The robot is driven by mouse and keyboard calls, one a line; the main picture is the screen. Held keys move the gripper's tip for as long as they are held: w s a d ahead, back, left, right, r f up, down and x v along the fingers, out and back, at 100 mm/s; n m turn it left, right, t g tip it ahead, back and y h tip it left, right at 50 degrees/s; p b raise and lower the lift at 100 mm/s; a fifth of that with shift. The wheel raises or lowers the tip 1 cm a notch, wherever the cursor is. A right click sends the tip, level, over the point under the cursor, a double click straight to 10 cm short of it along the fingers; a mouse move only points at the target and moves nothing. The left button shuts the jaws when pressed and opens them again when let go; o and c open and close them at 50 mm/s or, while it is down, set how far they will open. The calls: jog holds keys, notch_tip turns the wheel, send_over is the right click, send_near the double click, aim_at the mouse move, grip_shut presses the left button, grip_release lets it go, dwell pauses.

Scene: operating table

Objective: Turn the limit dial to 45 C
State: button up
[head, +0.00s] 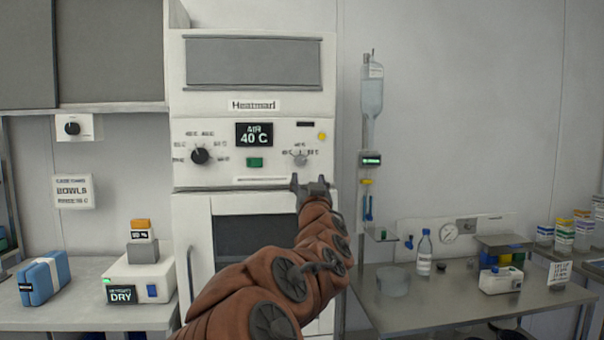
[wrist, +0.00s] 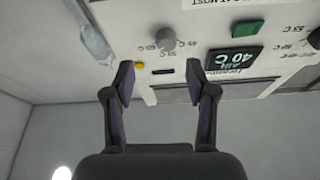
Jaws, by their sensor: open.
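The limit dial is a small grey knob (head: 300,158) at the right of the white warmer's control panel (head: 222,174), with small temperature marks around it. In the wrist view the panel is upside down and the grey knob (wrist: 166,38) lies beyond the fingertips; its pointer setting is too small to read. My gripper (head: 311,181) is in front of the panel, just below the knob in the head view. In the wrist view my gripper (wrist: 168,82) is open, with nothing between its fingers, apart from the knob.
A display (head: 254,134) reads AIR 40 C, above a green button (head: 254,162). A black dial (head: 200,156) is at the panel's left. A yellow light (head: 322,136) is near the grey knob. An IV bag (head: 371,95) on a pole stands right of the warmer.

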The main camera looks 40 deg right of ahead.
aim_at(301, 161)
jog(key=shift+n+t+y, duration=0.3)
jog(key=shift+n+t, duration=0.1)
jog(key=shift+t, duration=0.2)
jog(key=shift+p+x, duration=0.6)
jog(key=shift+x, duration=3.6)
jog(key=shift+a+r, duration=0.15)
jog(key=shift+a, duration=0.05)
grip_shut()
